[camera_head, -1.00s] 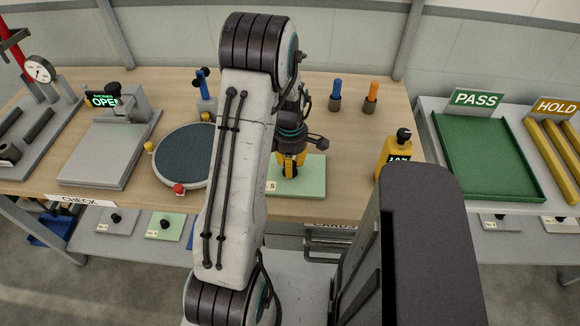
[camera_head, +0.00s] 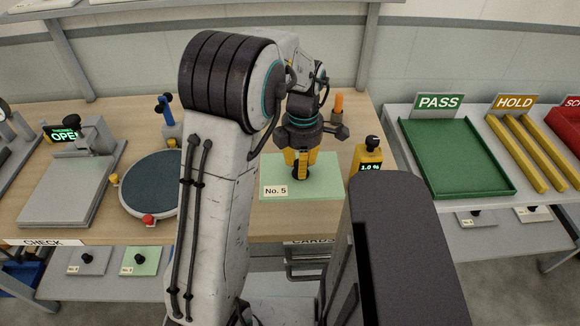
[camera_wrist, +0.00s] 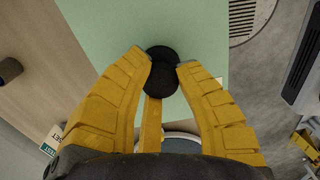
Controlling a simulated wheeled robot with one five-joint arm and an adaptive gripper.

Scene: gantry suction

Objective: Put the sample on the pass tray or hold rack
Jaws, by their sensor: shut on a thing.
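The sample is a pale green plate (camera_head: 325,183) with a black knob and a "No. 5" label. My gripper (camera_head: 299,170) has yellow fingers and is shut on the knob, above the plate's middle. In the wrist view the fingertips (camera_wrist: 164,66) close on both sides of the black knob (camera_wrist: 165,72), with the green plate (camera_wrist: 110,25) under it. The plate looks level; its height above the bench is hard to tell. The green PASS tray (camera_head: 455,155) is empty at the right. The HOLD rack (camera_head: 518,143) of yellow bars beside it is empty.
A yellow device (camera_head: 368,158) reading 1.0 % stands between the plate and the side table. An orange-topped holder (camera_head: 340,108) is behind. A round dark pad (camera_head: 152,184) and a grey press (camera_head: 67,190) are at left. A red SCRAP bin (camera_head: 568,128) is far right.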

